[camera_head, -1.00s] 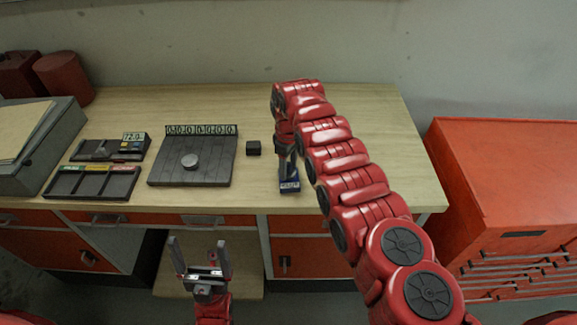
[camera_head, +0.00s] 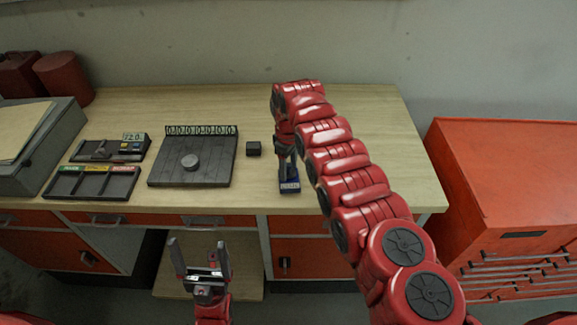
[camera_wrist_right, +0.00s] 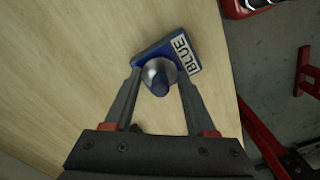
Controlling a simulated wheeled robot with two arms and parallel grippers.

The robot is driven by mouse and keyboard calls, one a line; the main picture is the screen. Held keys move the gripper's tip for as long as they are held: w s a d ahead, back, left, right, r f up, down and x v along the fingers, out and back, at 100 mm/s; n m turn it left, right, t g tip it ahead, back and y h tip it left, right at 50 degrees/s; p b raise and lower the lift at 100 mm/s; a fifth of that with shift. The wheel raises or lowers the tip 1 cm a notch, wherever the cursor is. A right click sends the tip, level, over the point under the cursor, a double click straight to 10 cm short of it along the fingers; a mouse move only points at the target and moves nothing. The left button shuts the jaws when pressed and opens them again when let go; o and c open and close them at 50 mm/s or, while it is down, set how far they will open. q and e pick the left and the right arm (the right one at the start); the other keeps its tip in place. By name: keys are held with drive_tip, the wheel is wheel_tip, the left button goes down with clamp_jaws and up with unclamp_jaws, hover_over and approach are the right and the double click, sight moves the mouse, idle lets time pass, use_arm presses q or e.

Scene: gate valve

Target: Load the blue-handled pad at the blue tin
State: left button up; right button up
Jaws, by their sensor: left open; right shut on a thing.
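The blue tin (camera_head: 289,187), a low blue box with a white label, stands near the front edge of the bench. In the right wrist view the tin (camera_wrist_right: 143,54) shows the word BLUE. My right gripper (camera_head: 286,163) points down at the tin. In the right wrist view my right gripper (camera_wrist_right: 159,76) is shut on the blue-handled pad (camera_wrist_right: 160,86), seen from above as a blue handle end and a rounded silver part. The pad's underside is hidden, so I cannot tell if it touches the tin. My left gripper (camera_head: 201,262) is open and empty in front of the bench.
Left of the tin are a small black block (camera_head: 253,148) and a dark slatted plate (camera_head: 215,174) with a round grey piece. Further left are a compartment tray (camera_head: 93,183) and a device with a display (camera_head: 134,137). A red cabinet (camera_head: 510,190) stands right.

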sight(289, 163)
wheel_tip(289, 163, up, 2)
drive_tip(key=shift+r+p, duration=0.25)
drive_tip(key=shift+p, duration=0.55)
wheel_tip(289, 163, up, 2)
drive_tip(key=shift+w+r+p, duration=0.1)
drive_tip(key=shift+p, duration=0.25)
drive_tip(key=shift+r, duration=1.15)
drive_tip(key=shift+d, duration=0.1)
